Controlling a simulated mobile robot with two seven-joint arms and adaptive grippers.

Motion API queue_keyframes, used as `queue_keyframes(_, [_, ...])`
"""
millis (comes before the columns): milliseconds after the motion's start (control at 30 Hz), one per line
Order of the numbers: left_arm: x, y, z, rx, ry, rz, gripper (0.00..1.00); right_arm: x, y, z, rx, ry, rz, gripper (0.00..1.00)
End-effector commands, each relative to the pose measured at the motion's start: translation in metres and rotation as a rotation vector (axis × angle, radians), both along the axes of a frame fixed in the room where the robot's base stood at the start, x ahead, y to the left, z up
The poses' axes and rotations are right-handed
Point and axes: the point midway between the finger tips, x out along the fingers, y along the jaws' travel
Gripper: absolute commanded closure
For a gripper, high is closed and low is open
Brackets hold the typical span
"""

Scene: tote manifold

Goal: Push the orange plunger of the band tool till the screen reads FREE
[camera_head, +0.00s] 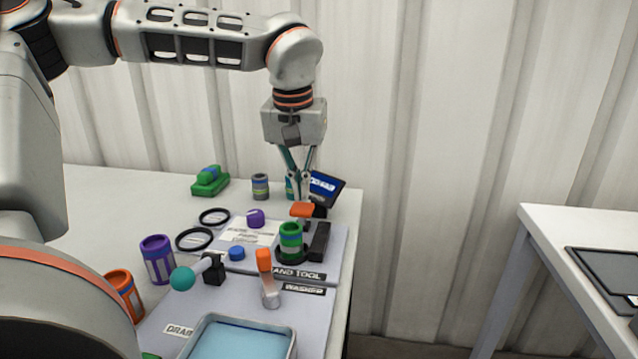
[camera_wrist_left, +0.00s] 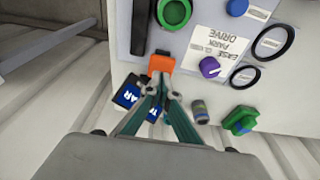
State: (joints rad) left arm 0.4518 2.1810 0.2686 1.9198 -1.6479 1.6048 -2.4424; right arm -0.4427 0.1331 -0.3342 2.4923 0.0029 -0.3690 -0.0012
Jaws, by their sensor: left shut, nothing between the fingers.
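The band tool stands at the back right of the mat, with a dark base and a dark block (camera_head: 319,242). A green banded cylinder (camera_head: 290,237) sits in it and its ring shows in the left wrist view (camera_wrist_left: 174,12). The orange plunger (camera_head: 302,209) is behind it and shows in the left wrist view (camera_wrist_left: 162,63). My left gripper (camera_head: 303,198) is shut and empty, fingers down, its tips (camera_wrist_left: 161,82) at or just above the plunger; I cannot tell if they touch. The blue screen (camera_head: 326,188) is partly hidden by the fingers; its full word is unreadable. My right gripper is not in view.
Black rings (camera_head: 194,239), a purple knob (camera_head: 256,218), a grey jar (camera_head: 260,186) and a green block (camera_head: 210,181) lie to the left. An orange-capped bottle (camera_head: 270,285) and a blue tray (camera_head: 203,323) are in front. The table ends just right of the tool.

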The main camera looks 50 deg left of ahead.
Motion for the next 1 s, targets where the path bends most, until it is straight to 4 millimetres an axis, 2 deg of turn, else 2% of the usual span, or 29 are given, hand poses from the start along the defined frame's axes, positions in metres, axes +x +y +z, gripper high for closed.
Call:
queue_keyframes(467, [0.0,0.0,-0.001,0.0,0.0,0.0,1.0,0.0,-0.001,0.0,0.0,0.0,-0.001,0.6])
queue_keyframes(1000, [0.0,0.0,-0.019,0.001,0.001,-0.001,1.0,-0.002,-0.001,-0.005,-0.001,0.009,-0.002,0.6])
